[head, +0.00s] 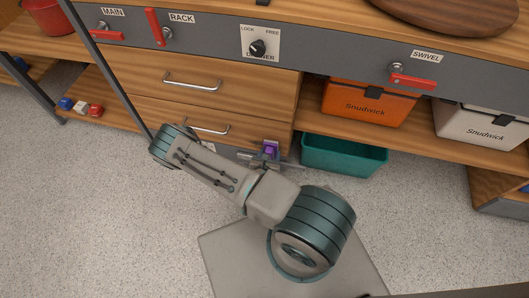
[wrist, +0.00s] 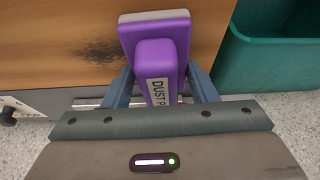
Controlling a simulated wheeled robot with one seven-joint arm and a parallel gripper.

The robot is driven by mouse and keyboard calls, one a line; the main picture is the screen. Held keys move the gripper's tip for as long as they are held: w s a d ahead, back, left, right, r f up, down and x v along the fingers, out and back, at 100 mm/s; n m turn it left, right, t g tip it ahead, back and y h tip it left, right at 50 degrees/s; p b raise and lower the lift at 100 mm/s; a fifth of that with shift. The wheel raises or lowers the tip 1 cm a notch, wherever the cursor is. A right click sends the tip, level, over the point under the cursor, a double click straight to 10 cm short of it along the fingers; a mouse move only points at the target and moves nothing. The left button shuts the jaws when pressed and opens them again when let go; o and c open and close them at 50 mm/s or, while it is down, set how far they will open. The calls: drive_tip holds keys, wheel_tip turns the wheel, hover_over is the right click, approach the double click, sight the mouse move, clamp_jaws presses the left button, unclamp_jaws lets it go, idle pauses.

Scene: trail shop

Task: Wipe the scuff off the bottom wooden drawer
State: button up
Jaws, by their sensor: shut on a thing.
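The bottom wooden drawer (head: 218,125) is closed, below another wooden drawer (head: 240,88). Its bar handle (head: 207,128) shows in the head view. In the wrist view the drawer front (wrist: 40,45) fills the upper left, with a dark scuff (wrist: 97,50) left of the tool. In the head view the pad (head: 270,150) is at the drawer's lower right.
A teal bin (head: 345,155) stands on the floor just right of the drawers; it is also close in the wrist view (wrist: 270,55). Orange (head: 367,103) and white (head: 485,122) boxes sit on the shelf. A dial (head: 258,48) and red levers are above.

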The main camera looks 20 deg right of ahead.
drive_tip(key=shift+s+d+r+p, duration=0.15)
drive_tip(key=shift+s+d, duration=0.15)
drive_tip(key=shift+d, duration=0.15)
drive_tip(key=shift+s+d+f+p, duration=0.15)
drive_tip(key=shift+s+d, duration=0.1)
drive_tip(key=shift+d, duration=0.15)
drive_tip(key=shift+r+p, duration=0.1)
drive_tip(key=shift+p, duration=0.2)
drive_tip(key=shift+w+a+b, duration=0.25)
drive_tip(key=shift+w+a, duration=0.9)
drive_tip(key=shift+a, duration=0.5)
drive_tip(key=shift+w+a+b, duration=0.25)
drive_tip(key=shift+w+a, duration=0.9)
drive_tip(key=shift+a, duration=0.55)
drive_tip(key=shift+w+a+b, duration=0.25)
drive_tip(key=shift+w+a, duration=0.9)
drive_tip(key=shift+a, duration=0.5)
drive_tip(key=s+a+p, duration=0.1)
drive_tip(key=s+a, duration=0.2)
drive_tip(key=s, duration=0.2)
drive_tip(key=shift+a, duration=0.25)
drive_tip(key=shift+s+a, duration=0.9)
drive_tip(key=shift+s, duration=0.25)
